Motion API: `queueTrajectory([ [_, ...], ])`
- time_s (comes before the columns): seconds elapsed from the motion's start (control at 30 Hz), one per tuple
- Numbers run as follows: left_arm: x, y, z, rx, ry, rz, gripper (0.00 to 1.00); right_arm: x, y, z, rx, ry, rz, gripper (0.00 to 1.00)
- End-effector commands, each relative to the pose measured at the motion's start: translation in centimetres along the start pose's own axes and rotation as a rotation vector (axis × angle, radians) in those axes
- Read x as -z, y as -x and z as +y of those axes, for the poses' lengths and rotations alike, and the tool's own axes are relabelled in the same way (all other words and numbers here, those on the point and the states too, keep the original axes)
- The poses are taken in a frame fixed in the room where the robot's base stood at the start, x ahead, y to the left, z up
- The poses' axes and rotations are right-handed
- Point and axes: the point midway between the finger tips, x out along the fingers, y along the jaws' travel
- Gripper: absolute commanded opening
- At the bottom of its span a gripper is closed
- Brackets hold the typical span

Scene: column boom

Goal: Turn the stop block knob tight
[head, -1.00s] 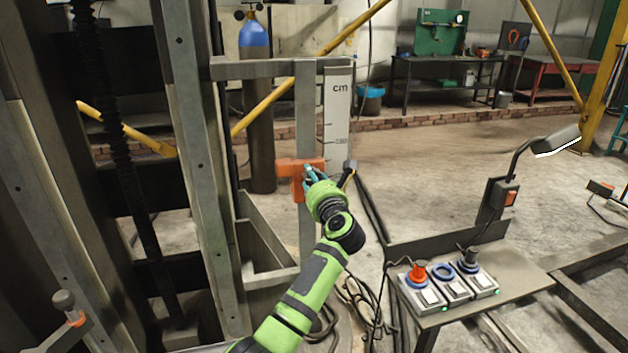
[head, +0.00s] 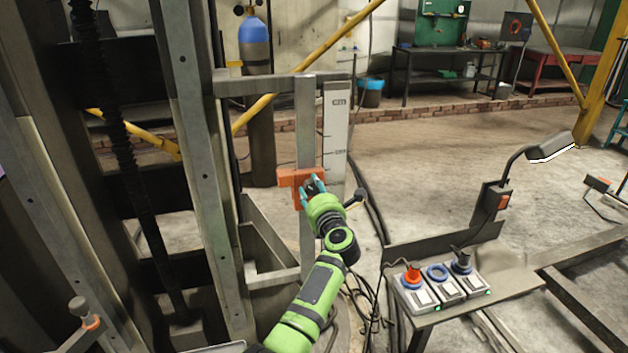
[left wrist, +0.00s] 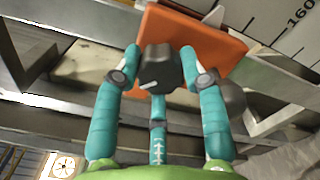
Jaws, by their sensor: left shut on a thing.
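The orange stop block (head: 288,178) sits on the upright grey bar (head: 305,120) beside the centimetre scale (head: 335,130). It also shows in the left wrist view (left wrist: 215,50). Its knob is dark with a pale pointer line and shows in the left wrist view (left wrist: 160,72). My left gripper (head: 314,184) is at the block's front; in the left wrist view its teal fingers (left wrist: 160,78) close around the knob from both sides and below. The gripper hides most of the knob in the head view. My right gripper is not in view.
A control box with red and blue buttons (head: 440,290) stands on a small table at the lower right, below a lamp (head: 550,148). Cables (head: 365,300) hang and lie near my left arm. A steel column (head: 190,130) stands to the left.

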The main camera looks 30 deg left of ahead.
Motion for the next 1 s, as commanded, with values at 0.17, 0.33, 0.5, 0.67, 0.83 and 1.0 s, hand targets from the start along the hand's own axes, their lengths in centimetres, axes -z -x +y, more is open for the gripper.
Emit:
queueTrajectory([
  [0.17, -0.1, 0.0, 0.3, 0.002, -0.171, 0.006, 0.09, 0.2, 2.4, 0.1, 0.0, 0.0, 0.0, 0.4],
  [0.33, -0.1, 0.0, 0.4, 0.001, -0.331, 0.006, 0.09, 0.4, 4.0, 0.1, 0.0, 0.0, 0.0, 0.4],
  [0.5, -0.1, 0.0, 0.4, 0.001, -0.479, 0.006, 0.09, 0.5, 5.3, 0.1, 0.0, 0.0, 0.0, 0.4],
  [0.67, -0.1, -0.1, 0.4, 0.0, -0.597, 0.005, 0.09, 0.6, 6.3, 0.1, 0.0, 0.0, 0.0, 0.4],
  [0.83, 0.0, -0.1, 0.4, -0.002, -0.689, 0.005, 0.09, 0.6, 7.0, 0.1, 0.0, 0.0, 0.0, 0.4],
  [1.0, 0.0, -0.1, 0.4, -0.004, -0.747, 0.006, 0.09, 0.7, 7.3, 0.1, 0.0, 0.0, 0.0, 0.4],
])
